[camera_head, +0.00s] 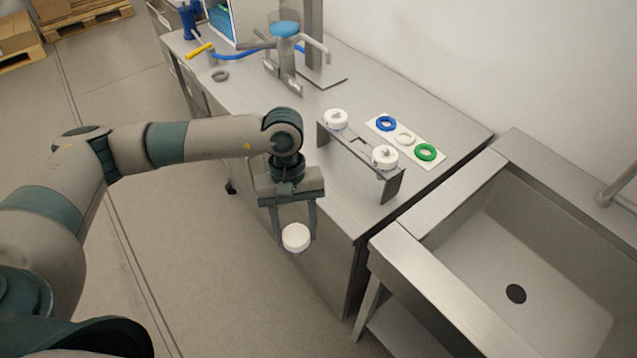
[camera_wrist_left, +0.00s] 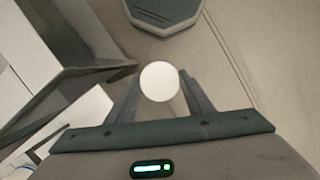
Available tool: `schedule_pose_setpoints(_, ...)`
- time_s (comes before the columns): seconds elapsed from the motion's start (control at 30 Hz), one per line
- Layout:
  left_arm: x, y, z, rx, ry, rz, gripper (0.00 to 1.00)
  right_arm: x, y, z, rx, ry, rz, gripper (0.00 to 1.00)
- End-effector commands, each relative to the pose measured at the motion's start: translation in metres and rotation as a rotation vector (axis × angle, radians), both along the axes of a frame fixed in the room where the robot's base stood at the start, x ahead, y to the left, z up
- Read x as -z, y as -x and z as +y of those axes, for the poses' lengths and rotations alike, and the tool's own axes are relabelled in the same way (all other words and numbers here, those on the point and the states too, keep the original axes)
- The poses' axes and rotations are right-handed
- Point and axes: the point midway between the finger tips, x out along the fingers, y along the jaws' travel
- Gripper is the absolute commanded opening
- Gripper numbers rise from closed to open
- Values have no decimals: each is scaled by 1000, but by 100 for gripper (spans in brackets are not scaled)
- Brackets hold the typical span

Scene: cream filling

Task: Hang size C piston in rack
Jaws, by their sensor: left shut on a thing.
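My left gripper (camera_head: 293,237) is shut on a white round piston (camera_head: 296,237) and holds it in the air in front of the table's front edge. The piston also shows as a white disc between the fingers in the left wrist view (camera_wrist_left: 160,81). The metal rack (camera_head: 358,156) stands on the table, to the right of and beyond my left gripper. Two white pistons sit in it, one at its left end (camera_head: 336,119) and one at its right end (camera_head: 385,156). A gap shows in the rack's top between them. Size letters cannot be read. My right gripper is not in view.
A white strip (camera_head: 417,149) with blue, white and green rings lies behind the rack. A machine with a blue-topped hopper (camera_head: 285,29), a grey ring (camera_head: 220,76) and a yellow-and-blue tool (camera_head: 200,49) are farther left. A sink (camera_head: 520,270) adjoins at the right.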

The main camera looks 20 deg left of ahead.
Motion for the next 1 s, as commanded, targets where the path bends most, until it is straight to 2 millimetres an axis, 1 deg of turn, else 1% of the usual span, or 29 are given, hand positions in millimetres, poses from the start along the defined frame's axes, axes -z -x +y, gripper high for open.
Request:
schedule_pose_setpoints(0.1, 12, 15, 7, 206, 0, 7, 18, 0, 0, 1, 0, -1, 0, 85)
schedule_pose_setpoints(0.2, 20, 24, 12, 349, 3, 12, 18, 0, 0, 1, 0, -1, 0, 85)
schedule_pose_setpoints(0.3, 25, 31, 15, 449, 5, 16, 18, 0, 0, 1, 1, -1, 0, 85)
schedule_pose_setpoints(0.43, 28, 35, 18, 515, 8, 20, 18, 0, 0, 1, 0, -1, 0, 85)
schedule_pose_setpoints(0.7, 28, 35, 18, 528, 10, 21, 18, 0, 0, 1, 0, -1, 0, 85)
schedule_pose_setpoints(0.73, 28, 35, 18, 528, 10, 21, 18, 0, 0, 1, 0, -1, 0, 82)
schedule_pose_setpoints(0.93, 28, 35, 18, 527, 9, 21, 18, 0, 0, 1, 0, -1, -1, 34)
schedule_pose_setpoints(0.97, 28, 35, 18, 527, 9, 21, 18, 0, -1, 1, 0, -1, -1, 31)
schedule_pose_setpoints(1.0, 28, 35, 18, 526, 9, 21, 18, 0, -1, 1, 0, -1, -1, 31)
